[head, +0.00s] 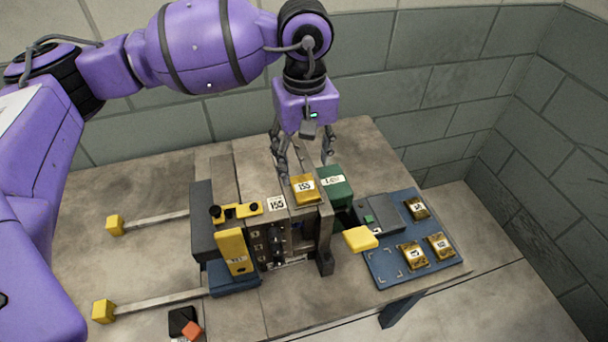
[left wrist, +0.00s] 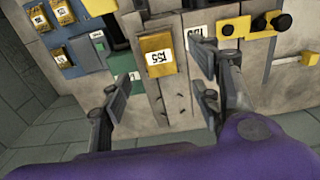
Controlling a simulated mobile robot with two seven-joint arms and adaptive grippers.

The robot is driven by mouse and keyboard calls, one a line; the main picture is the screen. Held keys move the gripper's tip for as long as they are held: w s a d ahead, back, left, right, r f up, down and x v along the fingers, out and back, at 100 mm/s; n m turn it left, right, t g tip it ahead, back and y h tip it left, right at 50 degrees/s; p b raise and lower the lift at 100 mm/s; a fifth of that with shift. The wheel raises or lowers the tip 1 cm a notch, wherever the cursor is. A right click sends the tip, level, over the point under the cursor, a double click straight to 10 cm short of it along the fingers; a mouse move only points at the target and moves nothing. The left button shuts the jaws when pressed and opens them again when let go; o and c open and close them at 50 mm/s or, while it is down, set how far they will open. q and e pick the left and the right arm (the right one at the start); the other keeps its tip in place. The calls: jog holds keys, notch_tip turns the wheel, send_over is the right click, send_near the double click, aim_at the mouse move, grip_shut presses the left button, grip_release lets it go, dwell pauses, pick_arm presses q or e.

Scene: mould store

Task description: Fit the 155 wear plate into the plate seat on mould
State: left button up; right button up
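The gold wear plate labelled 155 (head: 304,189) is on the upper part of the grey mould (head: 325,229), beside a white 155 label (head: 277,203). In the left wrist view the plate (left wrist: 157,60) is near the middle, apart from both fingers. I cannot tell whether it sits fully in the plate seat, which it hides. My left gripper (head: 305,168) is open and empty, just behind and above the plate. In the left wrist view its fingers (left wrist: 162,88) are spread wide. My right gripper is not in view.
A green block (head: 334,185) adjoins the plate on the right. A blue board (head: 385,283) at right holds several gold plates (head: 413,255), a grey box (head: 378,214) and an empty marked place. A yellow block (head: 360,239) projects near it. Yellow-ended bars (head: 160,217) extend left.

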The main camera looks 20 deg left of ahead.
pick_arm(q)
notch_tip(320, 180, up, 5)
jog(key=shift+r, duration=0.1)
dwell(0.5)
